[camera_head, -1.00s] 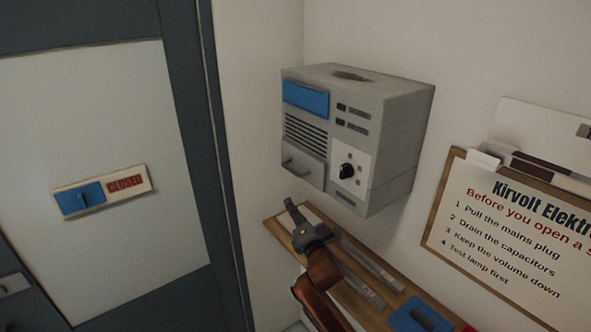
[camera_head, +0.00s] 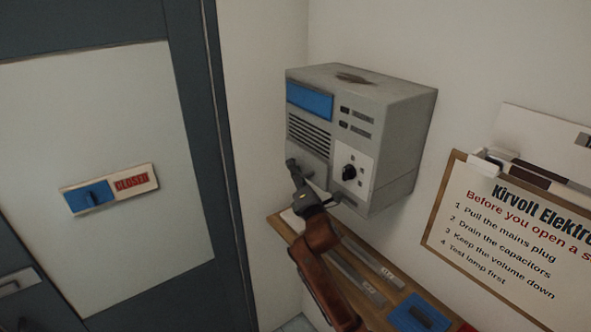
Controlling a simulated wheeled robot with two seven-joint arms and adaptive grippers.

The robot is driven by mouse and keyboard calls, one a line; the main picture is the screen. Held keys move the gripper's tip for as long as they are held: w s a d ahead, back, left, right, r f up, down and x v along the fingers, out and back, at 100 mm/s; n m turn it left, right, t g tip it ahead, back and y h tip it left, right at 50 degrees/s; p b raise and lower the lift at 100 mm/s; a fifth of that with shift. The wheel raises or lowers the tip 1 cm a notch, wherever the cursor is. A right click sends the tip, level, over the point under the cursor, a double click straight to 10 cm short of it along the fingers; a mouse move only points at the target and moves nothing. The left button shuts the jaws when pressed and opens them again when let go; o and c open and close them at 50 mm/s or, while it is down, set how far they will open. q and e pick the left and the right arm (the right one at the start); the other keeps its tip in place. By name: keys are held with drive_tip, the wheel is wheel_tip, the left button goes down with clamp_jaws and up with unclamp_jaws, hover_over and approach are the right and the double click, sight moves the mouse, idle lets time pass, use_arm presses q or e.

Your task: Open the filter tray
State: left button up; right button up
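The filter tray appears to be the grey drawer front (camera_head: 318,168) at the lower left of the grey wall-mounted unit (camera_head: 400,135), under the slotted vents. It looks flush with the unit. My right gripper (camera_head: 313,184) is in front of the drawer front and covers much of its lower part, including most of its bar handle. Its fingers look spread apart, with nothing clearly held. Whether a finger touches the handle cannot be told. My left gripper is not in view.
A wooden shelf (camera_head: 352,262) with metal strips and a blue item (camera_head: 420,313) lies below the unit. A notice board (camera_head: 500,230) hangs at right. A dark-framed door (camera_head: 190,120) with a CLOSED sign (camera_head: 132,183) stands at left.

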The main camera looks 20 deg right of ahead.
clamp_jaws()
idle(0.7)
